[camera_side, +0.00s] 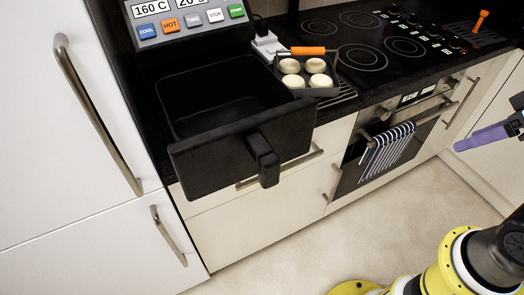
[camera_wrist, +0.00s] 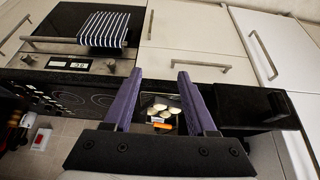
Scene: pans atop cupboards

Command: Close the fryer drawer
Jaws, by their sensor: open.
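The black fryer drawer (camera_side: 240,143) is pulled far out of the fryer (camera_side: 190,18), past the counter's front edge. It is empty in the side view. Its black handle (camera_side: 264,160) sticks out from the front panel. In the wrist view the drawer (camera_wrist: 240,105) lies to the right of my fingers, with the handle at its far right. My gripper (camera_wrist: 158,76) has two purple fingers spread apart with nothing held between them.
A small tray (camera_side: 316,91) with an orange handle holds several pale round pieces on a rack beside the drawer. A black hob (camera_side: 365,45) lies further right. A striped towel (camera_side: 387,148) hangs on the oven handle. Tall white cupboards (camera_side: 75,110) stand left.

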